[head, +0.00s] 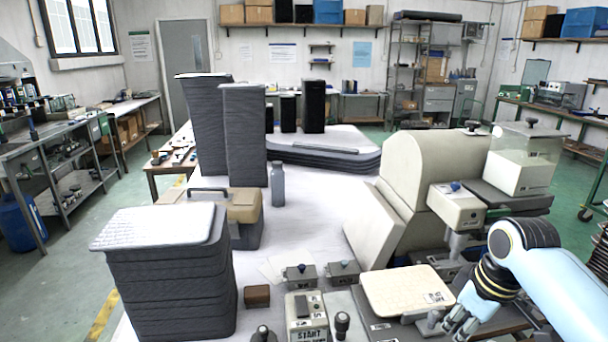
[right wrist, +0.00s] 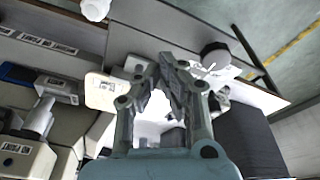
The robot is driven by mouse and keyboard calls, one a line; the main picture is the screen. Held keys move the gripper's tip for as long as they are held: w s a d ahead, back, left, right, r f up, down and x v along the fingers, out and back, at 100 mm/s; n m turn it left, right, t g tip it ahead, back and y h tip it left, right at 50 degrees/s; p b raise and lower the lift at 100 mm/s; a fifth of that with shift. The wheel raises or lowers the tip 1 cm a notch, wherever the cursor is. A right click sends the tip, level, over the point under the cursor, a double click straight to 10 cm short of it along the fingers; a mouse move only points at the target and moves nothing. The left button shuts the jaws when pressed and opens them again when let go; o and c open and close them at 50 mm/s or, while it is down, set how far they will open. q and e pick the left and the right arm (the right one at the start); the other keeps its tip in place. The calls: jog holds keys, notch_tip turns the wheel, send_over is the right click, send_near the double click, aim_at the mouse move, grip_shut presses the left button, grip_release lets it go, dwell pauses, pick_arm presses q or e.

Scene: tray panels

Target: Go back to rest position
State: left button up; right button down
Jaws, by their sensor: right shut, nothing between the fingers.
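My right gripper (head: 455,324) is at the lower right of the head view, its arm coming in from the right edge. In the right wrist view its fingers (right wrist: 170,68) come together at the tips with nothing between them. A cream tray panel (head: 407,291) lies flat on a fixture just left of this gripper, seemingly apart from it. A pale panel edge (right wrist: 98,92) also shows left of the fingers in the right wrist view. A stack of grey panels (head: 170,285) stands at the front left. My left gripper is not in view.
Two taller grey stacks (head: 245,140) stand farther back. A large beige machine (head: 425,170) fills the right side behind the gripper. A START button box (head: 306,316) and small knobs sit at the front. The white table middle (head: 310,215) is clear.

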jog(key=s+a+r+m+t+h, duration=0.1)
jog(key=s+r+m, duration=0.25)
jog(key=s, duration=0.85)
jog(key=s+a+r+m+t+h, duration=0.15)
jog(key=s+r, duration=0.35)
jog(key=s, duration=0.7)
notch_tip(320, 180, down, 42)
jog(key=s+d+g+b, duration=0.2)
jog(key=s+d+b, duration=0.1)
jog(key=b, duration=1.1)
jog(key=s+f+b, duration=0.5)
jog(key=s+f, duration=0.3)
jog(key=f, duration=0.4)
jog(key=s+f+g+b, duration=0.1)
jog(key=s+f+b, duration=0.4)
jog(key=s+f, duration=0.4)
notch_tip(320, 180, down, 4)
jog(key=shift+s+d+r+m+y, duration=0.2)
jog(key=shift+s+r+m+y, duration=0.05)
jog(key=shift+m+y, duration=0.2)
